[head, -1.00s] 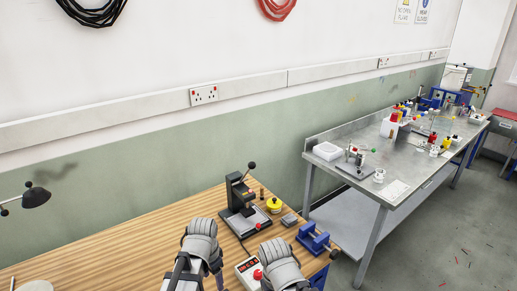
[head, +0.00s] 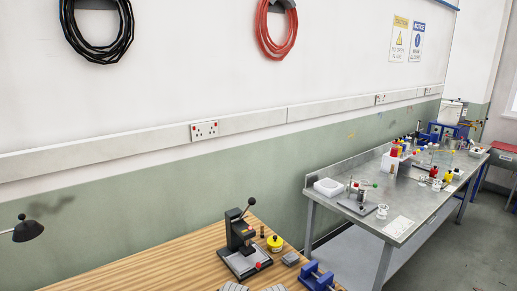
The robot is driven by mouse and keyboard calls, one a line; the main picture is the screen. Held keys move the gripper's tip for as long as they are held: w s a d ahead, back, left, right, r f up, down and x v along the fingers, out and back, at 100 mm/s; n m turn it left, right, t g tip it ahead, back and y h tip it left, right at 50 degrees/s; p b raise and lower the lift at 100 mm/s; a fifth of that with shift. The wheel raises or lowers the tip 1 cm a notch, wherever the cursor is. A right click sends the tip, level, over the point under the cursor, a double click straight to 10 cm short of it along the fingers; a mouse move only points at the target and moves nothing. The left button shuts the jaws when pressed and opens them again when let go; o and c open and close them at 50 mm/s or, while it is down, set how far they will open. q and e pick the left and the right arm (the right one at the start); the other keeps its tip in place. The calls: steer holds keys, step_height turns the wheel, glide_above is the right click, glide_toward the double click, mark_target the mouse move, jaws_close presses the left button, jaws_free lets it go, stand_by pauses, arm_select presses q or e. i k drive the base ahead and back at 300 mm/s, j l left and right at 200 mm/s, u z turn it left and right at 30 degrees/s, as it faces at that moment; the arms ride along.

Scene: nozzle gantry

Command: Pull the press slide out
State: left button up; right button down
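A black bench press (head: 238,234) stands upright on the wooden bench at the lower middle of the head view. Its lever, with a black ball end, points up to the right. At its foot is a grey base, with a small red knob (head: 258,265) at the front. I cannot tell the slide apart from the base at this size. Only the grey tops of my two arms show at the bottom edge, in front of the press. The fingers of both grippers are below the picture.
A yellow pot (head: 274,243), a small grey block (head: 290,258) and a blue vise (head: 317,277) stand right of the press. The wooden bench (head: 150,265) is clear to its left. A metal table (head: 400,225) with bottles stands further right.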

mark_target(241, 264)
steer(key=i+l, duration=0.2)
steer(key=l, duration=0.15)
steer(key=i+l, duration=0.2)
steer(key=l, duration=0.15)
steer(key=i+l, duration=0.2)
steer(key=l, duration=0.2)
steer(key=j+u, duration=0.05)
